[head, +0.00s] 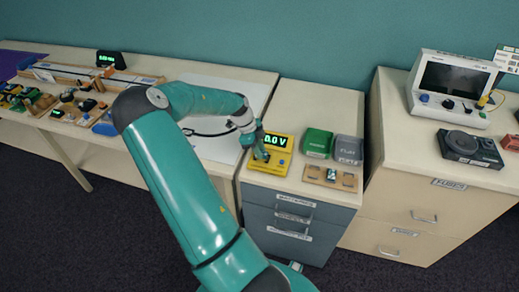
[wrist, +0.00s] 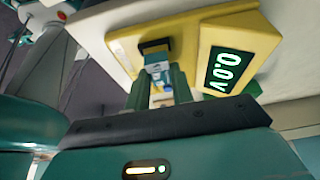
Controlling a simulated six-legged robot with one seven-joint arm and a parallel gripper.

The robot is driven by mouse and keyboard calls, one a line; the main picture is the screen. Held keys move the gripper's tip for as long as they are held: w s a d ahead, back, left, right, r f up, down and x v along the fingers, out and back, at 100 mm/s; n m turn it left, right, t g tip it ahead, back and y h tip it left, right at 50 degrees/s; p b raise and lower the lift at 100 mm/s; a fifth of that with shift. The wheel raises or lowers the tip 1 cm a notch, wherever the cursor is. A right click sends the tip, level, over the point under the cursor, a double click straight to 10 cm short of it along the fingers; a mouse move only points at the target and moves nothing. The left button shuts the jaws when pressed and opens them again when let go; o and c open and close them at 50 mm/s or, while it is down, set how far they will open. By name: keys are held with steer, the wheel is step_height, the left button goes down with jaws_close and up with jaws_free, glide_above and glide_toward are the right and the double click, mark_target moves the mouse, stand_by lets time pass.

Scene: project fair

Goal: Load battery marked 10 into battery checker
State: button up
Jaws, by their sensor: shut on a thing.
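The yellow battery checker (head: 271,168) stands on the drawer cabinet and its display reads 0.0V. It also shows in the wrist view (wrist: 190,28), with a dark slot part (wrist: 154,46) beside the display. My gripper (wrist: 160,88) is shut on a small battery (wrist: 157,68) with blue and pale bands. The battery's far end is at or very near the dark slot part; I cannot tell if it is seated. Its number is not readable. In the head view my gripper (head: 259,153) is over the left part of the checker and hides the battery.
A wooden holder (head: 345,182) with a small dark-and-pale item lies right of the checker. Behind it stand a green bin (head: 317,142) and a grey bin (head: 348,149). A taller cabinet (head: 395,190) rises at right. A long table (head: 225,75) with a white mat is at left.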

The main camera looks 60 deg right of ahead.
steer(key=shift+f, duration=0.6)
stand_by(1.6)
steer(key=o, duration=1.1)
steer(key=shift+c, duration=0.2)
steer(key=shift+o, duration=0.4)
steer(key=o, duration=0.3)
steer(key=shift+r, duration=3)
